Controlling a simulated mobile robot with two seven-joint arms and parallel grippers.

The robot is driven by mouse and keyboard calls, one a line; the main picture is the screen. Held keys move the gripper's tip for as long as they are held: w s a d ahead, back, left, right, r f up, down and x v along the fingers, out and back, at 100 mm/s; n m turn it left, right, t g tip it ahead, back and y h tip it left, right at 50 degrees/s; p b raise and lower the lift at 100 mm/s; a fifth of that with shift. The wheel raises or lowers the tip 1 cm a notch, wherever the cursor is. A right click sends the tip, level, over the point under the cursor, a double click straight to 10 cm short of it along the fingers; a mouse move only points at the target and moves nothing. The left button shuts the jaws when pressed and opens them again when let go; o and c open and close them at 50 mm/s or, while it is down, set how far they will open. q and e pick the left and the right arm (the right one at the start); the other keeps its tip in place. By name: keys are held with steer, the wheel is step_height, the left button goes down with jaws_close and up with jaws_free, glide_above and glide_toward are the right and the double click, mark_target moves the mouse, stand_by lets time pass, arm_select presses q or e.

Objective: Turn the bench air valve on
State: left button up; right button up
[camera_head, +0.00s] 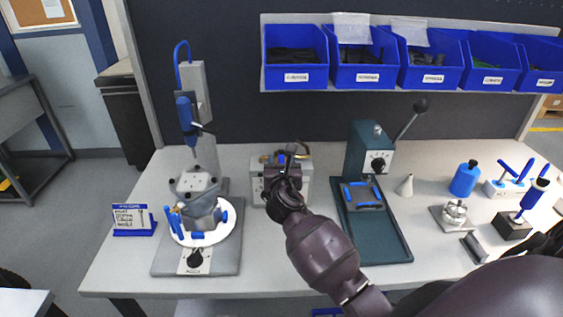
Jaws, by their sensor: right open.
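The bench air valve (305,183) appears to be a pale grey block with brass-coloured fittings on top, standing at the back middle of the bench. My right gripper (287,161) is in front of its upper part, with the dark arm reaching in from the lower right. The gripper is open. It hides the middle of the unit, so the valve's handle and its position cannot be made out, nor whether the fingers touch it. My left gripper is not in view.
A blue screwdriver stand and a grey housing (197,188) on a round white turntable are to the left. A green lever press (365,155) stands close on the right. Blue bins (295,72) hang above. Bare bench (270,255) lies in front, left of my arm.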

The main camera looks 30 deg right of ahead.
steer(key=shift+w, duration=0.1)
steer(key=shift+c, duration=0.3)
jaws_close()
steer(key=shift+d, duration=0.1)
